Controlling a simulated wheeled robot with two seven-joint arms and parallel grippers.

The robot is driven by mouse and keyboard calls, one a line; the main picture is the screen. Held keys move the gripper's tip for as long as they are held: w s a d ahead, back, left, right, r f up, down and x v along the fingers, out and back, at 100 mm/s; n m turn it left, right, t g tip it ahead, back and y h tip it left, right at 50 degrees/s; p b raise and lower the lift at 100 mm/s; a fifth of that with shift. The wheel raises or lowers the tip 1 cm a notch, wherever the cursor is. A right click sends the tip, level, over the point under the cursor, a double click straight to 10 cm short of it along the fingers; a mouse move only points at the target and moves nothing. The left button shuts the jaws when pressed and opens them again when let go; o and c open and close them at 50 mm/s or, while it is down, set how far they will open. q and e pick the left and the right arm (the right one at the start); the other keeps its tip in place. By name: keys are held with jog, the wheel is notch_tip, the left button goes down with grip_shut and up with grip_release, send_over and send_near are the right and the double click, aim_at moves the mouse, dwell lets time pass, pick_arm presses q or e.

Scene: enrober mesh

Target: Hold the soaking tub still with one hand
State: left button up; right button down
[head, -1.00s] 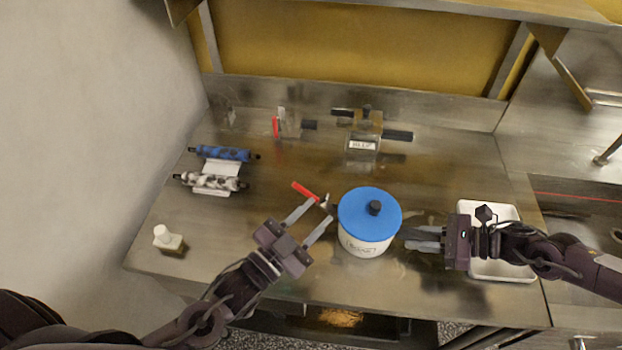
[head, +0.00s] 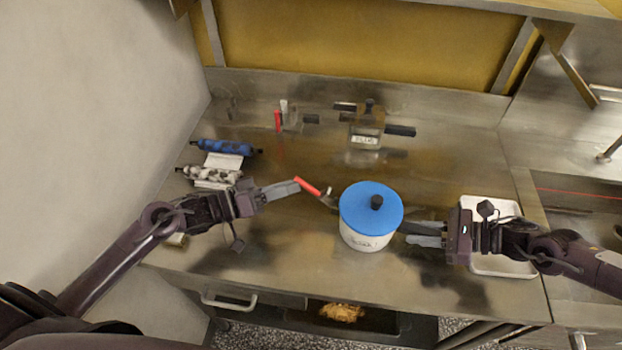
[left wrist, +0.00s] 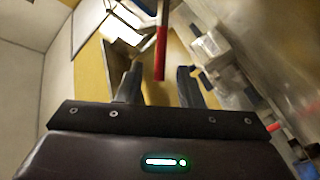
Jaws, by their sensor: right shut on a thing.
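The soaking tub (head: 366,236) is a white round tub with a label, a blue lid (head: 360,208) and a black knob. It stands upright on the steel table in the head view. My right gripper (head: 410,234) is at the tub's right side, shut on it; the exact contact is hard to see. My left gripper (head: 297,186) is left of the tub, apart from it. Its fingers stand apart and empty in the left wrist view (left wrist: 158,85).
A red-handled tool (head: 307,187) lies between my left gripper and the tub. Blue and mottled rollers (head: 226,147) lie at left. A labelled block (head: 365,138) stands behind. A white tray (head: 492,268) is at right. The table's front middle is clear.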

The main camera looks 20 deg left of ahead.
pick_arm(q)
jog(key=x, duration=0.6)
jog(key=shift+d, duration=0.1)
jog(key=shift+c, duration=0.2)
grip_shut()
